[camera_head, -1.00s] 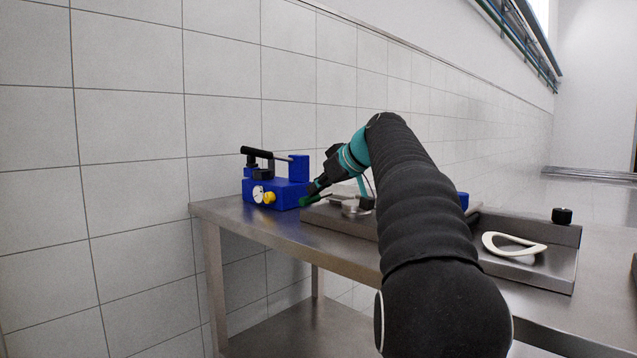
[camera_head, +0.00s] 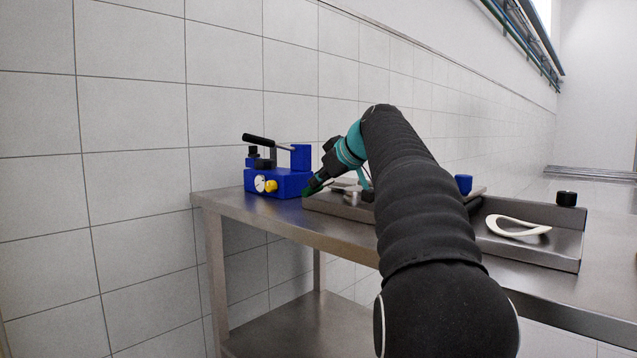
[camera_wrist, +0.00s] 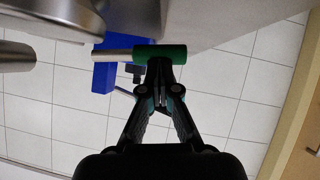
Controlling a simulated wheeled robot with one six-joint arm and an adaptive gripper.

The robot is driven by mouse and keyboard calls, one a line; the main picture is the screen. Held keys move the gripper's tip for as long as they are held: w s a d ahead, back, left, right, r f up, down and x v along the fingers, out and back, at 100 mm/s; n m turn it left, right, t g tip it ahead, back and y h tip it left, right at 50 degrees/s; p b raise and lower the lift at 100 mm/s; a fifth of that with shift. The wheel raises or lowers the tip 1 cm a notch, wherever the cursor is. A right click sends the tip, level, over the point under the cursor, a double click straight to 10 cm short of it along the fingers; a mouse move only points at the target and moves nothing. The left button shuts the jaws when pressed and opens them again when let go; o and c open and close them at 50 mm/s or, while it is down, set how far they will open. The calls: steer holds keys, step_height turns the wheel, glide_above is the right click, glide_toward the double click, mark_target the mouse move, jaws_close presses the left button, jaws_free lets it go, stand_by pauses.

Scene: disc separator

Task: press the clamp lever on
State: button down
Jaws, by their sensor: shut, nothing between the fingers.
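The clamp lever (camera_head: 258,140) is a black handle on a thin rod, above a blue device (camera_head: 290,183) at the table's left end. It slopes slightly down to the right. My gripper (camera_head: 316,188) is shut just right of the blue device, apart from the lever. In the wrist view its closed fingers (camera_wrist: 160,92) point at a green cylinder (camera_wrist: 160,53) joined to a silver rod. I cannot tell whether they touch it. Part of the blue device (camera_wrist: 103,76) shows left of the fingers; the lever is not clear there.
A steel table (camera_head: 262,222) stands along the tiled wall. Right of my gripper lies a grey tray (camera_head: 340,206) with metal parts, partly behind my arm. Farther right, another tray (camera_head: 560,246) holds a white ring (camera_head: 515,227). A yellow knob (camera_head: 271,185) is on the device's front.

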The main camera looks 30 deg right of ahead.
steer(key=shift+f, duration=0.3)
steer(key=s+d+r+p, duration=0.1)
steer(key=s+r+p, duration=0.2)
steer(key=s+r, duration=0.6)
steer(key=shift+d+r+p, duration=0.25)
steer(key=shift+r+p, duration=0.1)
steer(key=shift+r, duration=0.1)
steer(key=s+a+f+m+g+p, duration=0.1)
steer(key=s+a+f+m+g, duration=0.1)
steer(key=s+a+f, duration=0.45)
steer(key=s+a+f+m+g+p, duration=0.15)
steer(key=s+a+f, duration=0.25)
steer(key=a+f, duration=0.45)
steer(key=s+a+f+m+g+h, duration=0.1)
steer(key=s+a+f, duration=0.2)
steer(key=s+f, duration=0.5)
steer(key=s+a+f+m+g+h, duration=0.1)
steer(key=s+a+f, duration=0.2)
steer(key=s+f, duration=0.6)
step_height(320, 180, down, 3)
steer(key=shift+a+f+p, duration=0.15)
steer(key=shift+p, duration=0.15)
